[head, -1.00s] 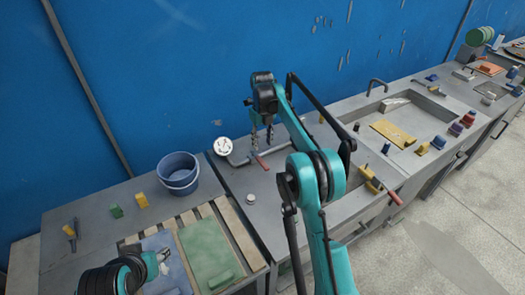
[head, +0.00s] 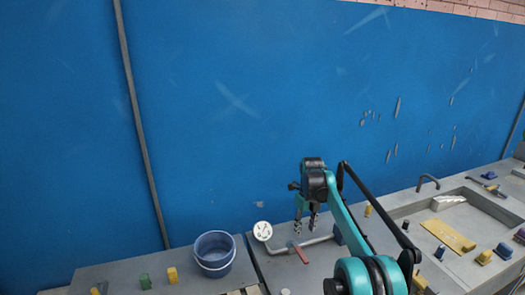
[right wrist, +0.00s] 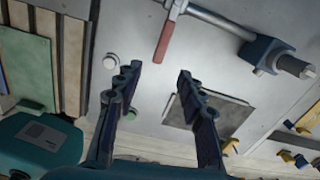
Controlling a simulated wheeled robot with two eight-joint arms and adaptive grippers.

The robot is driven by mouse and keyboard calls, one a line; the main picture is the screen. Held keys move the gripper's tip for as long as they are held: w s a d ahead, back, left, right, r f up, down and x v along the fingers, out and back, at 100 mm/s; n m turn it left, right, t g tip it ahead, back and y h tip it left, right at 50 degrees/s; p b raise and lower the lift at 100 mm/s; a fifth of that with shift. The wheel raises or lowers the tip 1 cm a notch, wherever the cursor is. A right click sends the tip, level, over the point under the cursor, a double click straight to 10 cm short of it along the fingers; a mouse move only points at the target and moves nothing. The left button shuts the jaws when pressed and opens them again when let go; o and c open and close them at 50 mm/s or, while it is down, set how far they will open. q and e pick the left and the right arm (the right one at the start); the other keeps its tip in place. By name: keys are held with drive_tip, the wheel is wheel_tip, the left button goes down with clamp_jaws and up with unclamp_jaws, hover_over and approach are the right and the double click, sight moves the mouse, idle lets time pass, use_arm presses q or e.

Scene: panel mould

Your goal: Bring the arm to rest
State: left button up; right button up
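My right gripper (head: 307,228) points down above the worktop in the head view, close to the pipe with the gauge. In the right wrist view my right gripper (right wrist: 157,82) is open, its two fingers wide apart with nothing between them. A dark square panel (right wrist: 210,114) in the worktop lies below the fingers, partly hidden by the right one. My left gripper is outside both views now.
A pipe (head: 318,241) with a white round gauge (head: 263,231) and a red-handled lever (head: 300,254) is near the right gripper. A blue bucket (head: 213,254) stands at left. A sink (head: 490,206) lies at right. The blue wall (head: 240,100) rises behind.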

drive_tip(key=s+a+r+n+t+b, duration=0.15)
drive_tip(key=s+r+n, duration=0.25)
drive_tip(key=s+n, duration=0.5)
drive_tip(key=s+r+n+t, duration=0.2)
drive_tip(key=s+r+n, duration=0.2)
drive_tip(key=s+n, duration=0.55)
drive_tip(key=s+f+n+t, duration=0.1)
drive_tip(key=s+f+n, duration=0.2)
drive_tip(key=s, duration=0.3)
drive_tip(key=s+f+n+t+b, duration=0.1)
drive_tip(key=s+f+n, duration=0.2)
drive_tip(key=s+n, duration=0.2)
drive_tip(key=s+f+n+t, duration=0.1)
drive_tip(key=s+f+n, duration=0.3)
drive_tip(key=s, duration=0.4)
drive_tip(key=shift+a+n, duration=0.35)
drive_tip(key=shift+n, duration=0.1)
